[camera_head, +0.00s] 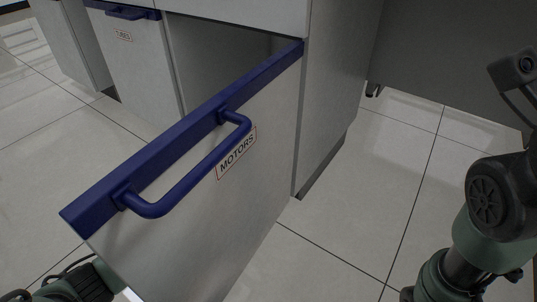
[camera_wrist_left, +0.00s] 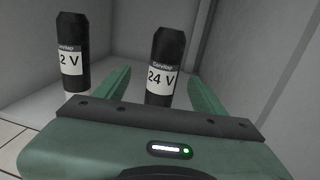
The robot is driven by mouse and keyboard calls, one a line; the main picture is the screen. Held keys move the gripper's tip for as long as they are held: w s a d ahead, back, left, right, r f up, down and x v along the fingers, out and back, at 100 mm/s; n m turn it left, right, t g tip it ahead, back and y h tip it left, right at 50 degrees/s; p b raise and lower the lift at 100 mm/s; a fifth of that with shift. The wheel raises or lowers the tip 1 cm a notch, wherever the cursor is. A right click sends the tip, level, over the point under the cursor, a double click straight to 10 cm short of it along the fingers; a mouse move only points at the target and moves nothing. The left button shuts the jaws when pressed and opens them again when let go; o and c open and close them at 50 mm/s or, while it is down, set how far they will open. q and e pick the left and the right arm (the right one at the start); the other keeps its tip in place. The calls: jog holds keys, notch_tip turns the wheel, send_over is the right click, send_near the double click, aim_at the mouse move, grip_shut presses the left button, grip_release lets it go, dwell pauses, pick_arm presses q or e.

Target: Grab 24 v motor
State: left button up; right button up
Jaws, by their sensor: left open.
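The 24 V motor (camera_wrist_left: 163,66) is a black cylinder with a white label reading "24 V". It stands upright inside the drawer in the left wrist view. My left gripper (camera_wrist_left: 160,88) is open, and its two green fingers reach forward with the 24 V motor in line between them. I cannot tell how deep the motor sits between the fingers. The head view shows the drawer marked MOTORS (camera_head: 240,180) pulled open, its front hiding the inside. Part of my left arm shows at the lower left there. My right arm shows at the right edge, but its fingers are not visible.
A second black cylinder (camera_wrist_left: 72,52), its label partly reading "2 V", stands left of the 24 V motor. Grey drawer walls (camera_wrist_left: 215,40) rise close behind and to the right. A cabinet front marked TUBES (camera_head: 130,50) is at the upper left. Tiled floor (camera_head: 350,235) is clear on the right.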

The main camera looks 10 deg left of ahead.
pick_arm(q)
jog(key=b+x, duration=0.3)
jog(key=x, duration=0.4)
jog(key=shift+w+d+r, duration=0.15)
jog(key=shift+d+r, duration=0.2)
jog(key=shift+d, duration=0.1)
grip_shut()
jog(key=shift+r, duration=0.1)
